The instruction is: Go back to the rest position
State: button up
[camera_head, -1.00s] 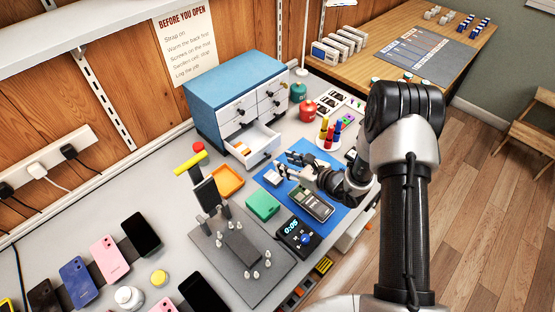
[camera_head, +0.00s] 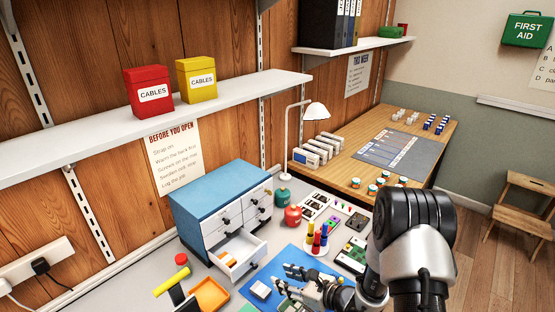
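My gripper (camera_head: 284,278) is over the blue mat (camera_head: 262,272) at the bottom of the head view, its fingers apart with nothing seen between them. A small white block (camera_head: 261,289) lies on the mat just left of the fingers. My arm (camera_head: 418,240) reaches in from the lower right and hides part of the bench. The part of the mat below the gripper is cut off by the picture's lower edge.
A blue drawer cabinet (camera_head: 205,196) stands left of the gripper with one drawer (camera_head: 240,258) pulled open. A wooden table (camera_head: 425,135) is at the back right.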

jog(key=s+a+r+n+g+y, duration=0.1)
jog(key=s+a+r+n+g, duration=0.2)
jog(key=r, duration=0.4)
jog(key=s+a+r+n+g+y, duration=0.1)
jog(key=s+a+r+n, duration=0.3)
jog(key=r, duration=0.3)
jog(key=s+d+r+n+g+h, duration=0.15)
jog(key=s+r+n+g, duration=0.25)
jog(key=s+r+n, duration=0.4)
jog(key=s+d+r+n+t+h, duration=0.2)
jog(key=s+d+r+n+h, duration=0.1)
jog(key=s+d+n+h, duration=0.2)
jog(key=s+d+r+n+t+h, duration=0.1)
jog(key=s+d+n+h, duration=0.4)
jog(key=s+d, duration=0.5)
jog(key=shift+s+d+r+n+t+h, duration=0.25)
jog(key=shift+d+r+n+t+h, duration=0.2)
jog(key=shift+r, duration=0.45)
